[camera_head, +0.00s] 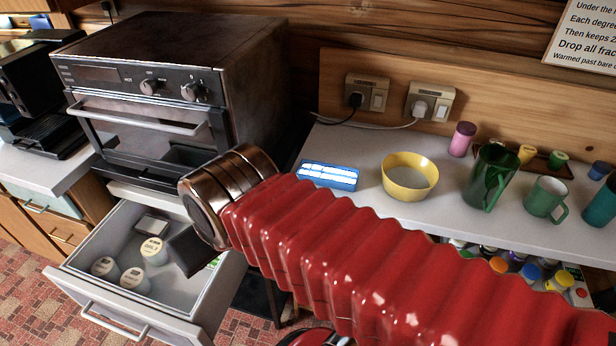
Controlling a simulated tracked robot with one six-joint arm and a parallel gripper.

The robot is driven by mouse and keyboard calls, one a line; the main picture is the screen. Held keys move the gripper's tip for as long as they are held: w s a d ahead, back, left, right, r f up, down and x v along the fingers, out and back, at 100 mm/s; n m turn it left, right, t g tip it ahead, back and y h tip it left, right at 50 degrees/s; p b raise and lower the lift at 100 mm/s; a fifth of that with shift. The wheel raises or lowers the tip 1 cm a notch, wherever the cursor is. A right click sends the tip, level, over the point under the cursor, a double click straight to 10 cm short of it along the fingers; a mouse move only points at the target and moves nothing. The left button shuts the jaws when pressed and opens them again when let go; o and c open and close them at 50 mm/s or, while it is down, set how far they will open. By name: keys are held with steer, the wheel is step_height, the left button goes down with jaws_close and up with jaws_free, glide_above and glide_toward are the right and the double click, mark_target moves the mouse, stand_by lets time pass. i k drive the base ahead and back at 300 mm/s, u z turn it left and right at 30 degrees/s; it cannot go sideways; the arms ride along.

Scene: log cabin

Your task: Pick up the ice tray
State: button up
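The ice tray (342,184) appears to be the small blue tray with bright white rows, lying flat on the white counter (395,143). It sits to the left of a yellow bowl and just behind my red arm, which passes close in front of it in the picture. My gripper (190,250) is at the left end of the arm, over the open drawer. Only a dark blocky part of it shows beyond the metal wrist, so its fingers cannot be made out. The gripper is well to the left of the tray, apart from it.
The open drawer (90,318) holds several round white-lidded containers. An oven (170,85) stands above it. On the counter are the yellow bowl (408,190), a green pitcher (490,180), a green mug (545,198) and a pink-capped jar (461,140). Two wall outlets have plugged-in cords.

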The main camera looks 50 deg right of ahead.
mark_target(341, 178)
steer(key=u, duration=0.45)
steer(key=k, duration=1.3)
steer(key=z, duration=0.55)
steer(key=i, duration=1)
steer(key=z, duration=0.05)
